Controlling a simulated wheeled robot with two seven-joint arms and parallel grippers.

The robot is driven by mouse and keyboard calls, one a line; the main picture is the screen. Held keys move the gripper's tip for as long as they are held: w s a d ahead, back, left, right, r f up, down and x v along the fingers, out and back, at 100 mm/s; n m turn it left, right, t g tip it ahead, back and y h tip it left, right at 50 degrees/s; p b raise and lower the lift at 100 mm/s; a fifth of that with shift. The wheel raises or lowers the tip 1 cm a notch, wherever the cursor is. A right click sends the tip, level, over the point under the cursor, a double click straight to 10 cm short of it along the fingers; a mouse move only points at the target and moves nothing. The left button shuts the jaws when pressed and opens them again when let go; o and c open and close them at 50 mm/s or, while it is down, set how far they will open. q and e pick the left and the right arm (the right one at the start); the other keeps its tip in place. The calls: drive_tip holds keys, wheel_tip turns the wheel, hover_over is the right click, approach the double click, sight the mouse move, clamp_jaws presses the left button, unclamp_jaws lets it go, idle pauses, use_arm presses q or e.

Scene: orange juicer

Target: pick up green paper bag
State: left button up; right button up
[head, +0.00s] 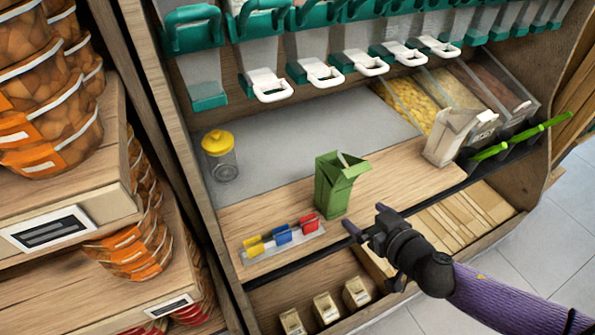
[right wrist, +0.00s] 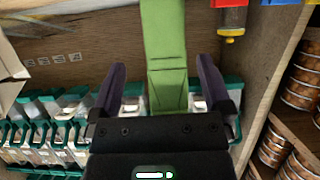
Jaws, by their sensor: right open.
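The green paper bag (head: 336,187) stands upright on the wooden counter in the head view, its top folded open. My right gripper (head: 366,222) is just in front of the bag and to its right, low near the counter's front edge. In the right wrist view the green paper bag (right wrist: 165,55) lies between the two open purple fingers of the gripper (right wrist: 167,85), with space on both sides. The bag's lower part is hidden behind the gripper body there. My left gripper is not in view.
A yellow-lidded jar (head: 220,157) stands behind left of the bag. Colored clips (head: 283,238) sit in a holder at the front left. A pale paper bag (head: 452,136) and clear bins stand to the right. Dispensers with white handles (head: 320,73) hang above.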

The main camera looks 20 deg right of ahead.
sight(343, 195)
drive_tip(key=b+x, duration=0.1)
drive_tip(key=x, duration=0.3)
drive_tip(key=shift+w+a+r+b, duration=0.1)
drive_tip(key=shift+w+b, duration=0.1)
drive_tip(key=shift+b, duration=0.1)
drive_tip(key=x, duration=0.2)
drive_tip(key=r+b+x, duration=0.1)
drive_tip(key=x, duration=0.1)
drive_tip(key=shift+w+a+f, duration=0.15)
drive_tip(key=shift+w+a, duration=0.1)
drive_tip(key=shift+w, duration=0.2)
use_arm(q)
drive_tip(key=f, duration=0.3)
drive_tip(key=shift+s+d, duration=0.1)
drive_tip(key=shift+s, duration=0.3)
use_arm(e)
drive_tip(key=shift+w+f, duration=0.1)
drive_tip(key=shift+w, duration=0.3)
drive_tip(key=shift+a, duration=0.1)
